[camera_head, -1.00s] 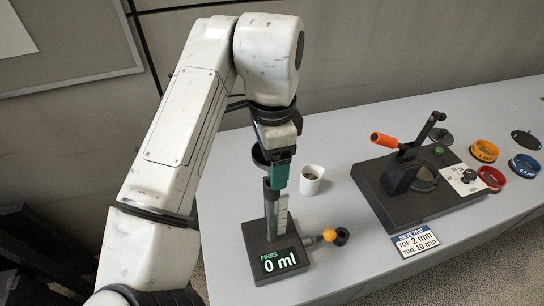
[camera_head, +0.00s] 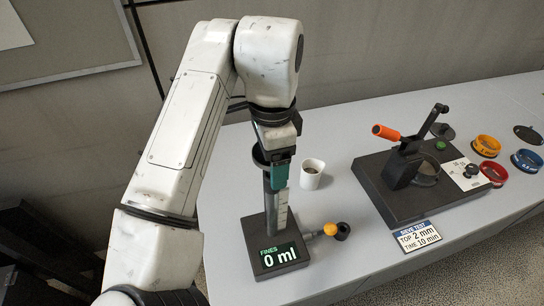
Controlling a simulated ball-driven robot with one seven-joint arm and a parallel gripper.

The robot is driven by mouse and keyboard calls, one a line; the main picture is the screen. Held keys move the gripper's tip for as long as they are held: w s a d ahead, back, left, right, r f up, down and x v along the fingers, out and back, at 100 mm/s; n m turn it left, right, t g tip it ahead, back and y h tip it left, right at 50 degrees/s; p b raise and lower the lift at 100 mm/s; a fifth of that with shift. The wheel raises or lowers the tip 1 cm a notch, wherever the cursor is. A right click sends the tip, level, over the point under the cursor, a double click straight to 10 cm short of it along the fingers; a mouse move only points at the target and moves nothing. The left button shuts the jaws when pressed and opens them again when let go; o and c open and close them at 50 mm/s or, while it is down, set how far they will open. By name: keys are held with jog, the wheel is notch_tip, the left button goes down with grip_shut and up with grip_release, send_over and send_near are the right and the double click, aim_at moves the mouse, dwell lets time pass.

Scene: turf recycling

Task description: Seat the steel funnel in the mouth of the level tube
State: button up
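The level tube (camera_head: 282,213) stands upright on a dark base (camera_head: 260,251) whose display reads "FINES 0 ml". My gripper (camera_head: 279,178), with teal fingers, points down at the tube's top end. A dark rounded rim (camera_head: 260,156) shows just left of the fingers and looks like the funnel's. The rest of the funnel is mostly hidden behind my gripper. I cannot tell whether the fingers are closed on it, or whether it sits in the tube's mouth or just above it.
A white cup (camera_head: 312,174) stands close right of my gripper. The table between is clear.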

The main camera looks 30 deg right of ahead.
jog(key=shift+f+b, duration=0.3)
jog(key=shift+f, duration=0.25)
jog(key=o, duration=1)
jog(key=shift+o, duration=0.2)
notch_tip(320, 180, up, 11)
jog(key=shift+f+b, duration=0.1)
jog(key=shift+b, duration=0.2)
